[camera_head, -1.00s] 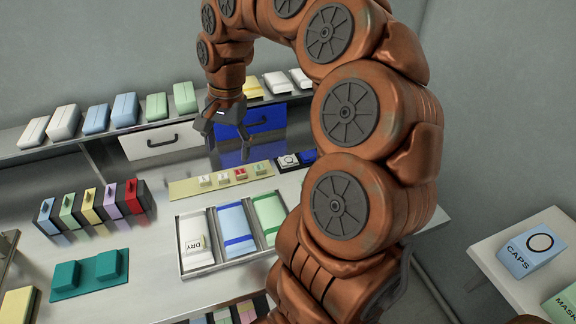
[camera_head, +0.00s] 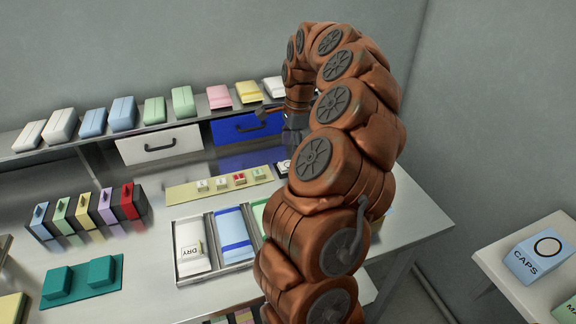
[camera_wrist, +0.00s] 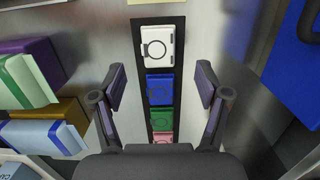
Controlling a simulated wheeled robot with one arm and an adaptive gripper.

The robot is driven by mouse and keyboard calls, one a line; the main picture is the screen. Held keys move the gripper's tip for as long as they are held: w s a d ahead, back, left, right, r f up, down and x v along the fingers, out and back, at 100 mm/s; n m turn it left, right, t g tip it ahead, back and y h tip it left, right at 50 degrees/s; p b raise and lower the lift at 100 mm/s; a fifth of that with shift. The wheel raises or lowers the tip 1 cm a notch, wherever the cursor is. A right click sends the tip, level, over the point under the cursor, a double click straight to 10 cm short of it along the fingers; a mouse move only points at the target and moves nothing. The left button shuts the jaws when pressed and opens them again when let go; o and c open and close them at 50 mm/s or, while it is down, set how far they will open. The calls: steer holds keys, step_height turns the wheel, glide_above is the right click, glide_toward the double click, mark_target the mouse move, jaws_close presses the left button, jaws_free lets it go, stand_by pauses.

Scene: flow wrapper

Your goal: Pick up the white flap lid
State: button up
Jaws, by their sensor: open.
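The white flap lid (camera_wrist: 158,47), a small white square with a dark ring, lies at the top end of a black strip in the wrist view. The white lid is ahead of the fingertips. In the head view, the white lid (camera_head: 283,167) shows partly beside my arm, which hides the rest of the strip and much of my gripper.
A blue drawer (camera_head: 248,127) and a white drawer (camera_head: 160,145) sit under the back shelf. A yellowish strip (camera_head: 190,193) with several small blocks lies left of the lids. A tray (camera_head: 208,270) holds several packs, one marked DRY. Coloured boxes (camera_wrist: 45,125) stand left in the wrist view.

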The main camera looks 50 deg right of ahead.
mark_target(288, 164)
steer(key=shift+w+a+f+p, duration=0.1)
steer(key=shift+a+f+p, duration=0.15)
steer(key=shift+f, duration=0.95)
steer(key=shift+a+f+p, duration=0.1)
steer(key=shift+f+p, duration=0.15)
steer(key=shift+f, duration=0.95)
steer(key=c, duration=0.8)
